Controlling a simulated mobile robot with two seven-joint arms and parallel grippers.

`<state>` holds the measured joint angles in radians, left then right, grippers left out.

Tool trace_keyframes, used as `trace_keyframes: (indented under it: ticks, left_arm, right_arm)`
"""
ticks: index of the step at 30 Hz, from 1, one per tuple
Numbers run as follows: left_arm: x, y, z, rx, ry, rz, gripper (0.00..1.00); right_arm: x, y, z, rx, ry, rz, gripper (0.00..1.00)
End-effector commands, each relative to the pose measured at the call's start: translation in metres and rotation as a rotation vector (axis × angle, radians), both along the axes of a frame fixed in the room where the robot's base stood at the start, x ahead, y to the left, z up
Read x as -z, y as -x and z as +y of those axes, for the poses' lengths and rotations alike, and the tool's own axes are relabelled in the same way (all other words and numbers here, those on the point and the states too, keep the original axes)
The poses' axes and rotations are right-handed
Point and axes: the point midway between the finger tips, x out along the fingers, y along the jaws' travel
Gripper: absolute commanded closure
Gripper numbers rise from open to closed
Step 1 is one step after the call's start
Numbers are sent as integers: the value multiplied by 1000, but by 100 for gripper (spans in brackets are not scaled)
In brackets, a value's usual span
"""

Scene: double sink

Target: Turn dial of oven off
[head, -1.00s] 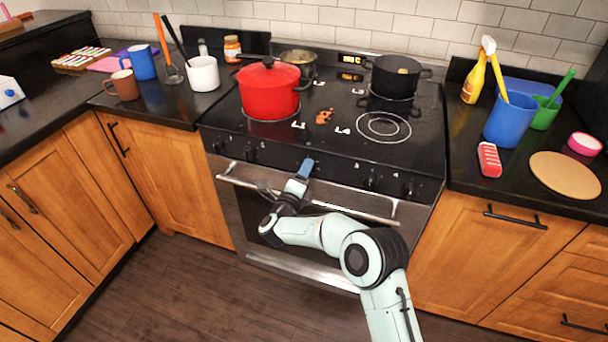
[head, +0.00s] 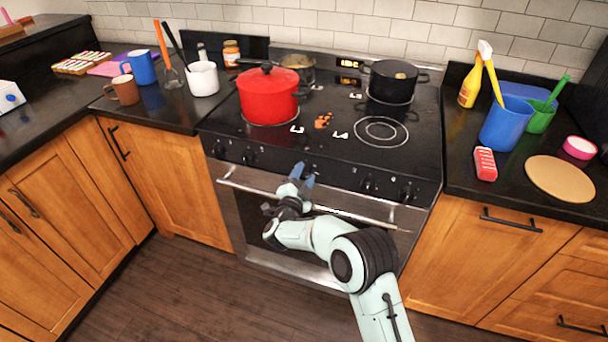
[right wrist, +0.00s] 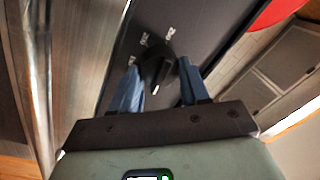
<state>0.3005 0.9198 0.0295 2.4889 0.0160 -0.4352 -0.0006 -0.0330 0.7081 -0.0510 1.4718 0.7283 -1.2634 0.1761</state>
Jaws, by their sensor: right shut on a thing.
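The oven (head: 345,225) is a steel and black range with a row of black dials on its front panel. My right gripper (head: 303,174) is at the middle of this panel, above the oven handle. In the right wrist view a black dial (right wrist: 157,70) stands between the two blue fingers of my right gripper (right wrist: 158,82), which is shut on it. In the head view the fingers largely hide this dial. Other dials show free at the left (head: 248,156) and at the right (head: 368,185). My left gripper is not in view.
The oven handle (head: 345,210) runs just below my right gripper. A red pot (head: 267,97) and a black pot (head: 392,82) stand on the cooktop. Counters with mugs, a blue cup (head: 507,124) and a round board (head: 562,178) flank the oven.

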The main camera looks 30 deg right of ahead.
Motion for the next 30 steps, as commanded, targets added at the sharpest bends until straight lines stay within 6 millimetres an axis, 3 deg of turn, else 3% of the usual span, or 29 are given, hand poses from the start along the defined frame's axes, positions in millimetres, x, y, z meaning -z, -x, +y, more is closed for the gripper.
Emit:
trace_keyframes:
  ticks: [30]
  left_arm:
    - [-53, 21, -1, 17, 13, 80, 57]
  right_arm:
    - [-5, -2, 3, -3, 628, 737, 85]
